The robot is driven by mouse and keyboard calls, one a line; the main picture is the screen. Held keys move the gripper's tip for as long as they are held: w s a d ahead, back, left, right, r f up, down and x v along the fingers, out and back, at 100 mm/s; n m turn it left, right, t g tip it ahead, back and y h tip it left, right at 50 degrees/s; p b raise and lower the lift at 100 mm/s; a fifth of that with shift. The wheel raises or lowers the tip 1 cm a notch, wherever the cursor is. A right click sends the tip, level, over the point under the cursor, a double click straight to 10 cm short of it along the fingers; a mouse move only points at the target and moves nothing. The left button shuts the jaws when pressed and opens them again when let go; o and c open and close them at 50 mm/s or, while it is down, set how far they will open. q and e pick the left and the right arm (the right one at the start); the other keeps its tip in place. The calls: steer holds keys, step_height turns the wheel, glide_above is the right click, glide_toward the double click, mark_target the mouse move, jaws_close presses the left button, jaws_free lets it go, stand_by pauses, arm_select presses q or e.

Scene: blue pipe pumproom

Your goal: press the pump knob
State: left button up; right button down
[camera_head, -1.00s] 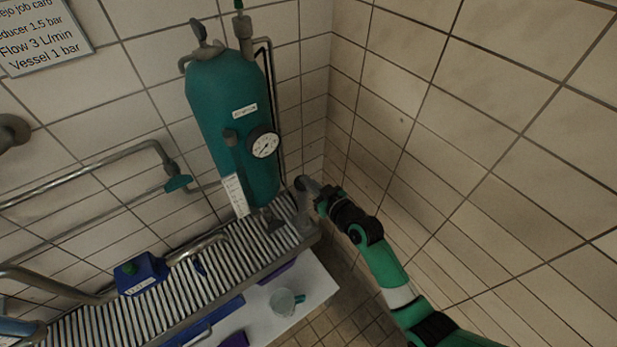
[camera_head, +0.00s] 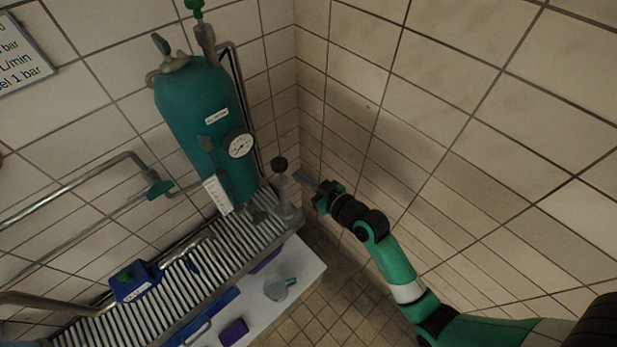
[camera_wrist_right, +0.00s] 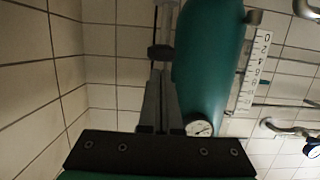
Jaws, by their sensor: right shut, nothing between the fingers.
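A grey upright fitting (camera_head: 287,197) with a round dark knob (camera_head: 280,163) on top stands at the rack's right end. I cannot tell which is the pump knob. My right gripper (camera_head: 299,176) is shut and empty, its fingers pointing left beside the grey fitting; contact cannot be judged. My left gripper is not in view.
A teal tank (camera_head: 190,115) with a round gauge (camera_head: 239,145) and white scale strip (camera_head: 217,195) stands behind the slatted rack (camera_head: 232,240). A clear jug (camera_head: 276,288) stands on the white surface below. Pipes run along the left wall. Tiled walls meet in a corner behind my right gripper.

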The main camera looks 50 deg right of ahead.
steer(key=v, duration=0.2)
steer(key=shift+s+r, duration=0.1)
steer(key=shift+s, duration=0.15)
stand_by(1.5)
step_height(320, 180, up, 4)
steer(key=p, duration=0.3)
glide_above(284, 166)
steer(key=shift+a+f, duration=0.1)
steer(key=shift+f, duration=0.15)
step_height(284, 166, down, 3)
steer(key=shift+r+b, duration=0.1)
steer(key=shift+b, duration=0.45)
steer(key=shift+f, duration=0.55)
